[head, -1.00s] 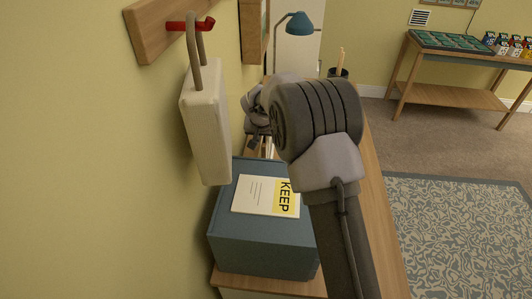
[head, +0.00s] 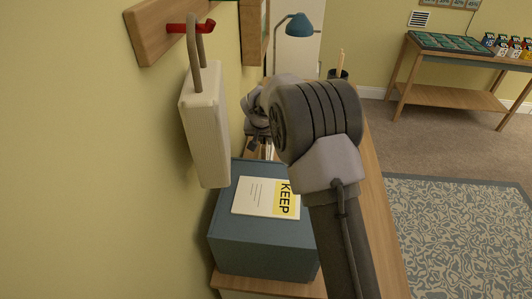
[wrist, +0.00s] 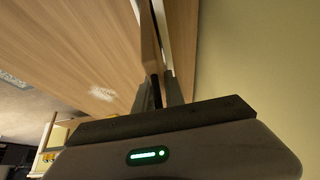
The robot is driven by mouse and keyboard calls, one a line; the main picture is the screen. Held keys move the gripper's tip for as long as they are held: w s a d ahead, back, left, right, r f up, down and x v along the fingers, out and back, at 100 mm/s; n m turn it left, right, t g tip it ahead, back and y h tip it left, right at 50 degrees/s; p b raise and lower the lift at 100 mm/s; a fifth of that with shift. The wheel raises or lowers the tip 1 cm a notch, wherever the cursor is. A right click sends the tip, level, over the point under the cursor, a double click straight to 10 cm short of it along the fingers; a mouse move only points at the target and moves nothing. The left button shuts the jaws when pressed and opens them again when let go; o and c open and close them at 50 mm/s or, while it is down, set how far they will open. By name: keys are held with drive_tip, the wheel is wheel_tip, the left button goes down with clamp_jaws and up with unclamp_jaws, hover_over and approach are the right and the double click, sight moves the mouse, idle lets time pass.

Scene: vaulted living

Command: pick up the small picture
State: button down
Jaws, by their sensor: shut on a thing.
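My gripper (wrist: 164,90) shows at the middle of the wrist view, its two dark fingers closed on a thin, upright thing. That thing is the small picture (wrist: 149,40), seen nearly edge-on as a narrow wood-coloured strip with pale strips beside it. Its face cannot be made out. In the head view my gripper (head: 257,140) is partly hidden behind my own wrist, above the desk by the wall. The picture is mostly hidden there.
A white bag (head: 205,125) hangs from a red hook (head: 190,26) on the left wall. A blue box (head: 262,247) with a KEEP card (head: 255,197) stands below. A blue lamp (head: 298,25) and dark pen cup (head: 338,73) are behind.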

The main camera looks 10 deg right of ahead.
drive_tip(key=shift+r, duration=0.1)
idle(0.7)
wheel_tip(320, 180, up, 10)
drive_tip(key=p, duration=0.4)
drive_tip(key=shift+d, duration=0.1)
idle(0.4)
